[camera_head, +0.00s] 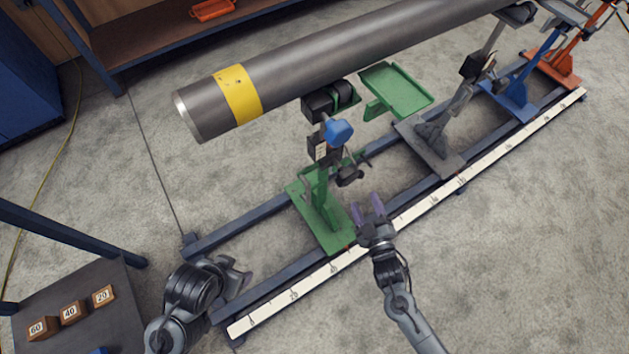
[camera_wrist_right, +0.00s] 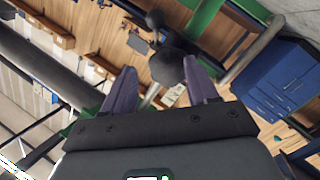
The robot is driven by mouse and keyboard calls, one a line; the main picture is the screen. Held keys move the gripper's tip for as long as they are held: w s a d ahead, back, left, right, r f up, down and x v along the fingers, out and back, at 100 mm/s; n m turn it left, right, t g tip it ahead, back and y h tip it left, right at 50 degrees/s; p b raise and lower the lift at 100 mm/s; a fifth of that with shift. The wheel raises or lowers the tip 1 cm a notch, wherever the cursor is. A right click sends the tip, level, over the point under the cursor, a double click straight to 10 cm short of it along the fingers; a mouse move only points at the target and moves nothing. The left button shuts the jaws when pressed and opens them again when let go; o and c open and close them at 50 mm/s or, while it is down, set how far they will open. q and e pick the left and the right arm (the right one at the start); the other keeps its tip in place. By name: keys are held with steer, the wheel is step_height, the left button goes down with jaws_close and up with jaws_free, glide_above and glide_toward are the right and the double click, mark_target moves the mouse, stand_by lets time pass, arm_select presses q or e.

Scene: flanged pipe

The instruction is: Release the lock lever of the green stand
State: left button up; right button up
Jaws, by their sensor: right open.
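The green stand (camera_head: 318,208) stands on the rail with its black rollers (camera_head: 330,101) under the pipe. A black lever-like part with a dark knob (camera_head: 349,176) sticks out from its column on the right side; I take it for the lock lever. A blue knob (camera_head: 338,131) sits higher up. My right gripper (camera_head: 370,204) is open, its purple fingers just below and apart from the dark knob in the head view. In the right wrist view a dark round knob (camera_wrist_right: 168,66) shows between and beyond the fingertips (camera_wrist_right: 161,76). My left gripper (camera_head: 236,277) is at lower left, away from the stand.
The grey pipe (camera_head: 320,57) with a yellow band spans above. Grey, blue (camera_head: 517,91) and orange (camera_head: 553,68) stands follow along the scaled rail (camera_head: 410,213). Numbered blocks (camera_head: 70,313) lie at lower left.

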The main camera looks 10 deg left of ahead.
mark_target(351, 157)
steer(key=shift+t, duration=0.3)
steer(key=w+a+f+b, duration=0.1)
steer(key=w+b, duration=0.2)
steer(key=w, duration=0.1)
steer(key=w+a+f+b, duration=0.1)
steer(key=w+b, duration=0.3)
steer(key=w+a+f+b, duration=0.1)
steer(key=w+b, duration=0.2)
steer(key=w, duration=0.1)
steer(key=shift+w+f+b, duration=0.1)
steer(key=shift+f+b, duration=0.2)
steer(key=shift+w+a+r, duration=0.15)
steer(key=shift+w+a, duration=0.05)
steer(key=shift+w, duration=0.4)
steer(key=shift+c, duration=1.2)
jaws_close()
